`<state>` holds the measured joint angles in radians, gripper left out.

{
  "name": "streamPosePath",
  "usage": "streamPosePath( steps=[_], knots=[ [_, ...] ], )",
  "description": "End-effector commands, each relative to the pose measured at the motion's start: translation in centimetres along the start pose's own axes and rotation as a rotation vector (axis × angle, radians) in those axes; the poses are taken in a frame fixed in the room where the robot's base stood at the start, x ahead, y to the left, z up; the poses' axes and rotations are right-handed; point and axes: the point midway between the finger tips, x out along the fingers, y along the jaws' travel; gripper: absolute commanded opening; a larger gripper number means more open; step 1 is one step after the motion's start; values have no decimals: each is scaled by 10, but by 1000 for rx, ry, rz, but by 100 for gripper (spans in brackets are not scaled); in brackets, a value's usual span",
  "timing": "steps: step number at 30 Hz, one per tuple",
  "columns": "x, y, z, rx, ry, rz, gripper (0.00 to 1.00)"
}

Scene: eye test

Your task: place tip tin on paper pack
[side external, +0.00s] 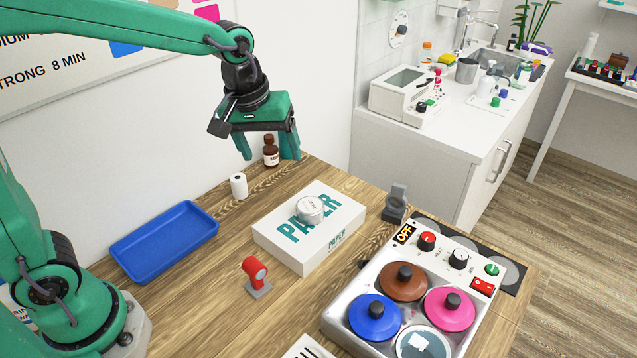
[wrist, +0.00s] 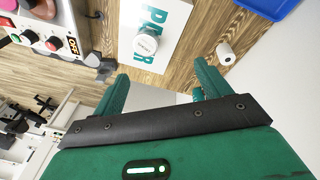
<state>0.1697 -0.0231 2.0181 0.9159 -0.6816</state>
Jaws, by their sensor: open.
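The tip tin (side external: 310,207) is a small round silver-white tin. It stands on top of the paper pack (side external: 285,232), a white box with green PAPER lettering, near the middle of the table. In the wrist view the tin (wrist: 146,44) also rests on the pack (wrist: 171,48), beyond my fingertips. My gripper (side external: 268,155) is open and empty, raised above the table behind the pack and apart from the tin. Its two green fingers also show spread apart in the wrist view (wrist: 160,82).
A blue tray (side external: 165,240) lies left of the pack. A white roll (side external: 239,186) and a brown bottle (side external: 271,151) stand behind it. A red device (side external: 256,275) stands in front, a grey stand (side external: 396,203) to the right. A unit with coloured lids (side external: 345,320) fills the front right.

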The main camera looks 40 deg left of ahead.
Motion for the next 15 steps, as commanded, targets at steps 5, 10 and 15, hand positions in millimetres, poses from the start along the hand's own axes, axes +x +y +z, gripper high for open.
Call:
streamPosePath(
  steps=[5,10,15],
  knots=[
    [-27,-29,16,100,52,25,76],
    [-46,-55,33,199,101,40,76],
    [-58,-80,53,298,153,46,76]
  ],
)
